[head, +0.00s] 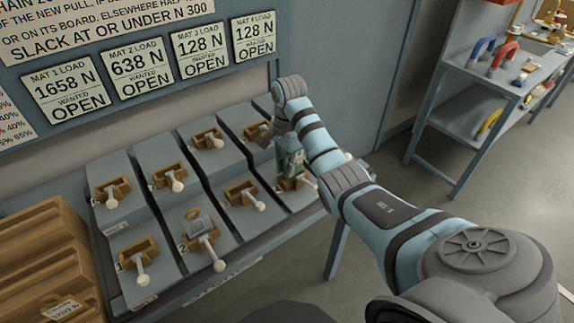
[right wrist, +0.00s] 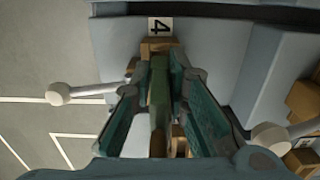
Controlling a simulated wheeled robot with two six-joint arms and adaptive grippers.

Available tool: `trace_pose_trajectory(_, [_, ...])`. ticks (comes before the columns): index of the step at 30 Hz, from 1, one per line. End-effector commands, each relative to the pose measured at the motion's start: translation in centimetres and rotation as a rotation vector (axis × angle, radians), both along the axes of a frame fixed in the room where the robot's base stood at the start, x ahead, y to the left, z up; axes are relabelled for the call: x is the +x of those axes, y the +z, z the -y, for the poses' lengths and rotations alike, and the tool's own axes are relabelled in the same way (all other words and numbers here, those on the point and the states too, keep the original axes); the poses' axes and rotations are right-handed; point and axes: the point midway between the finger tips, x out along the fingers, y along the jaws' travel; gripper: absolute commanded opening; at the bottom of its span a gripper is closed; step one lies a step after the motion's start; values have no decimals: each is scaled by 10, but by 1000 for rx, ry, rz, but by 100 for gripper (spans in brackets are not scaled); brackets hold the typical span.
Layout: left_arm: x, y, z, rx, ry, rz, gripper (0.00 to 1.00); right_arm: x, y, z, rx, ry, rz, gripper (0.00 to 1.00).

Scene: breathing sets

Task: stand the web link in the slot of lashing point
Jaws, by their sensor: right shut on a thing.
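My right gripper (head: 284,152) is over the near right end of the bench, fingers pointing down. In the right wrist view the gripper (right wrist: 160,84) is shut on a flat green piece, which looks like the web link (right wrist: 159,100). The link stands on edge between the fingers. It is directly above or at the wooden lashing point (right wrist: 148,47) marked 4. Whether its lower end is in the slot cannot be told, since the fingers hide it. My left gripper is not in view.
Several wooden lashing points with white-knobbed levers (head: 257,205) stand in two rows on grey sloped blocks. Load signs (head: 254,36) hang behind. Wooden crates (head: 40,250) stand left; a shelf (head: 480,85) stands right.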

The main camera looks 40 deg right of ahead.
Motion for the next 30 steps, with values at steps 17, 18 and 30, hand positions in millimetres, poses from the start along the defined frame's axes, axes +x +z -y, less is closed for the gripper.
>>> trace_pose_trajectory(17, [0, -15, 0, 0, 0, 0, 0, 0, -16, 0, 0, 0, 0, 0])
trace_pose_trajectory(18, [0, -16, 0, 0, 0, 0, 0, 0, -17, 0, 0, 0, 0, 0])
trace_pose_trajectory(30, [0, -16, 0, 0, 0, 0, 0, -1, -18, 0, 0, 0, -2, 38])
